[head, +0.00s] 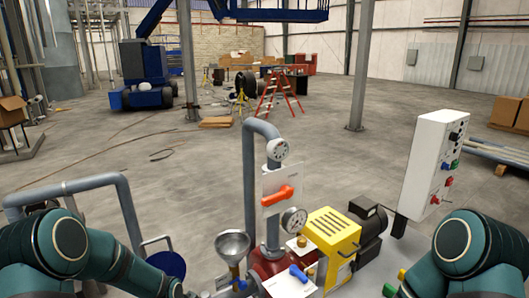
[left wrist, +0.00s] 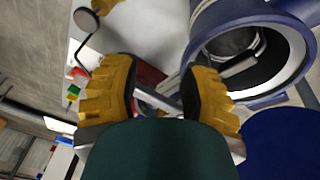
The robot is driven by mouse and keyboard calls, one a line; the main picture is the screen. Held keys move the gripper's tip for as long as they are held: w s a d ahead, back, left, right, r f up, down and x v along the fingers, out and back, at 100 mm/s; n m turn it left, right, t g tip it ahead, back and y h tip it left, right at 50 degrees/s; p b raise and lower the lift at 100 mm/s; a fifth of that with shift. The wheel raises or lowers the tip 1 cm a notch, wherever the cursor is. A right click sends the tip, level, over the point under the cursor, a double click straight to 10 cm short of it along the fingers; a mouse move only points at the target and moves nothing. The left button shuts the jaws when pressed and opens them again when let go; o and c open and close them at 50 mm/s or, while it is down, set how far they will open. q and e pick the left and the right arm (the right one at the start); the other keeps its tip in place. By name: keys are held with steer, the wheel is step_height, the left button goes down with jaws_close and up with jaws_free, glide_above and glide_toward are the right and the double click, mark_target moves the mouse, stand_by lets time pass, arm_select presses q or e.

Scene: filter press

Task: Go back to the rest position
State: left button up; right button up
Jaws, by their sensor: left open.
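My left gripper (left wrist: 160,88) shows in the left wrist view, its two yellow ribbed fingers spread apart. The gap between them holds nothing that I can make out. A blue-rimmed round opening (left wrist: 262,50) lies beyond the right finger; whether they touch is unclear. In the head view my left arm comes in at the lower left, and its gripper is not visible there. My right arm shows at the lower right, and its gripper is out of view.
A grey pipe (head: 249,185) with an orange-handled valve (head: 281,195) rises mid-front. Open floor (head: 330,150) lies behind.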

arm_select(q)
steer(key=s+d+f+n+g+h, duration=0.1)
steer(key=s+d+f+n, duration=0.2)
steer(key=s, duration=0.5)
steer(key=s+d+f+n, duration=0.2)
steer(key=s+f+n, duration=0.1)
steer(key=s, duration=0.6)
steer(key=s+d+f+n+g+h, duration=0.1)
steer(key=s+d+f+n, duration=0.2)
steer(key=s, duration=0.5)
steer(key=w+d+f+m+t+b, duration=0.1)
steer(key=w+f+b, duration=0.4)
steer(key=b, duration=0.6)
steer(key=shift+w+d+m+t, duration=0.35)
steer(key=shift+w+t, duration=0.25)
steer(key=shift+w, duration=0.55)
steer(key=shift+f, duration=0.1)
